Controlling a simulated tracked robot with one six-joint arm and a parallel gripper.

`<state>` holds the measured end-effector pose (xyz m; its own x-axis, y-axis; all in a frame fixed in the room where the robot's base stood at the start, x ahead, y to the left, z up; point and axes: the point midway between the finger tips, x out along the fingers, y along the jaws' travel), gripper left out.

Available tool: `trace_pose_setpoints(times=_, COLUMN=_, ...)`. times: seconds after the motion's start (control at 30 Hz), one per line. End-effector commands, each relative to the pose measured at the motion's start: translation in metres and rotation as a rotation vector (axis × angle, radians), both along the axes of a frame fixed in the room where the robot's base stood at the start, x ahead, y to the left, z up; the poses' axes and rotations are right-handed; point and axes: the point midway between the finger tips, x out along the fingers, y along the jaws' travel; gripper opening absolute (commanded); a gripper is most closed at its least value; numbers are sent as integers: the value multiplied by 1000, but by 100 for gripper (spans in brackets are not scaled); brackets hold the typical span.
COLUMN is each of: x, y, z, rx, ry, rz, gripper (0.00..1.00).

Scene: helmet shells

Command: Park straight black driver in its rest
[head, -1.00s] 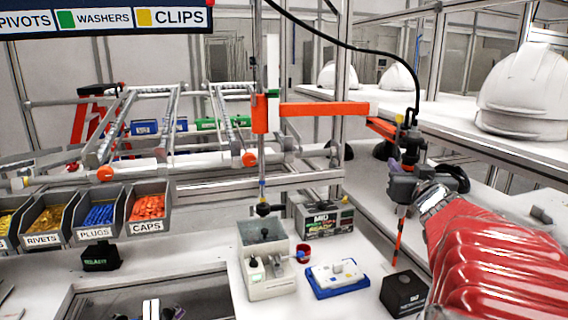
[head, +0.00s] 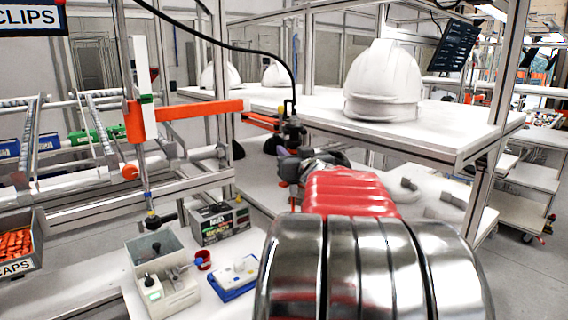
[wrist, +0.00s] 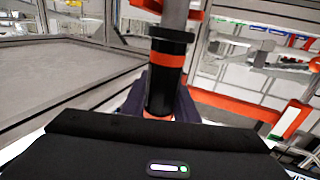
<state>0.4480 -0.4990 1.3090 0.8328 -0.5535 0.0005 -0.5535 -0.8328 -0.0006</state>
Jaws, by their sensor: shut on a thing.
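The straight black driver (wrist: 163,88), with orange bands and a grey shaft above a black collar, stands between my fingers in the wrist view. My gripper (wrist: 161,104) is shut on it. In the head view my gripper (head: 292,168) is beyond my arm, and the driver's dark top (head: 292,132) shows above it, under a black cable and beside the end of an orange bracket arm. I cannot make out the driver's rest in either current view.
An orange bracket arm (head: 190,112) reaches right from an upright post. A grey machine (head: 160,275), a blue-and-white device (head: 236,275) and a labelled battery-like box (head: 220,223) stand on the bench. A white helmet shell (head: 384,82) sits on the shelf (head: 440,140) behind.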

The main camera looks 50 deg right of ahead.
Motion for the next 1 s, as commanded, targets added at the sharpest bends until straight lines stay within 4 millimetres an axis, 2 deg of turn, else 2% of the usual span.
trace_pose_setpoints(times=0.27, x=0, y=0, z=0, rx=0, ry=0, rz=0, gripper=0)
trace_pose_setpoints(times=0.3, x=0, y=0, z=0, rx=0, ry=0, rz=0, gripper=29)
trace_pose_setpoints(times=0.6, x=0, y=0, z=0, rx=0, ry=0, rz=0, gripper=49)
trace_pose_setpoints(times=0.77, x=0, y=0, z=-2, rx=3, ry=3, rz=-1, gripper=49)
trace_pose_setpoints(times=1.0, x=0, y=0, z=-1, rx=2, ry=1, rz=-1, gripper=66)
